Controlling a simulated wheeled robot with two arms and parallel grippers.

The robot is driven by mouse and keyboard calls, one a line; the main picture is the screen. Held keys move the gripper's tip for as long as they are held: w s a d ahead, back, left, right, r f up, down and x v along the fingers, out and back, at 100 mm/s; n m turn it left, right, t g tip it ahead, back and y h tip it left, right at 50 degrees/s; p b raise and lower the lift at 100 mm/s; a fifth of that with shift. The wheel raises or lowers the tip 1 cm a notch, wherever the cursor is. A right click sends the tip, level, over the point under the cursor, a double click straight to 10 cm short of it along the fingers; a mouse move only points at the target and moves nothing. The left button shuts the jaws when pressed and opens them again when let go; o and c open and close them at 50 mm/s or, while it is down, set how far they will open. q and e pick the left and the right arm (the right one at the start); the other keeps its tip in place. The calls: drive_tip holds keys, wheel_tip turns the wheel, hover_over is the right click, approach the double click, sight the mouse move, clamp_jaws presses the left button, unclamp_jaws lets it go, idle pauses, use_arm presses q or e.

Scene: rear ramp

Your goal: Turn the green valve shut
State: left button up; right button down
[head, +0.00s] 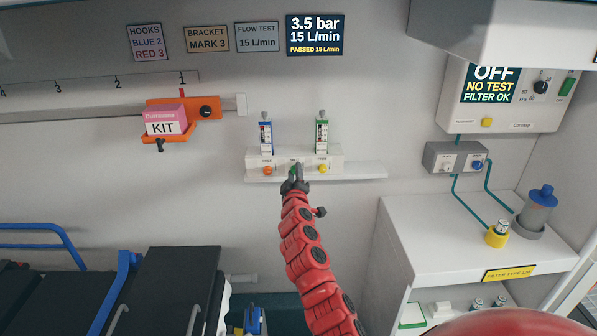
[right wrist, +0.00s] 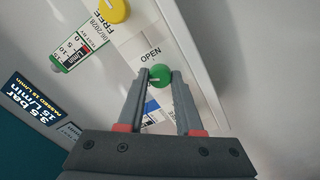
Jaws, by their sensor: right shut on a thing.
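The green valve (right wrist: 160,77) is a small round knob on a white panel in the right wrist view, with a pale mark across it and the word OPEN printed beside it. My right gripper (right wrist: 163,74) is shut on it, with one grey fingertip on each side of the knob. In the head view my right gripper (head: 294,178) is at the middle of the white wall unit (head: 338,158) and mostly hides the valve. My left gripper is not in view.
An orange knob (head: 267,170) and a yellow knob (head: 323,169) flank my right gripper closely. Blue (head: 266,136) and green (head: 321,135) flowmeters stand above. An orange bracket with a pink kit (head: 165,120) is at left, a white cabinet (head: 440,235) at right.

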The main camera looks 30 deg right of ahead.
drive_tip(key=n, duration=0.1)
drive_tip(key=n+p, duration=0.1)
drive_tip(key=n, duration=0.3)
drive_tip(key=shift+s+d, duration=0.15)
drive_tip(key=shift+d, duration=0.2)
drive_tip(key=shift+n, duration=0.4)
drive_tip(key=c, duration=0.9)
unclamp_jaws()
drive_tip(key=o, duration=0.3)
drive_tip(key=shift+s+d, duration=0.1)
drive_tip(key=shift+d, duration=0.05)
drive_tip(key=shift+a, duration=0.2)
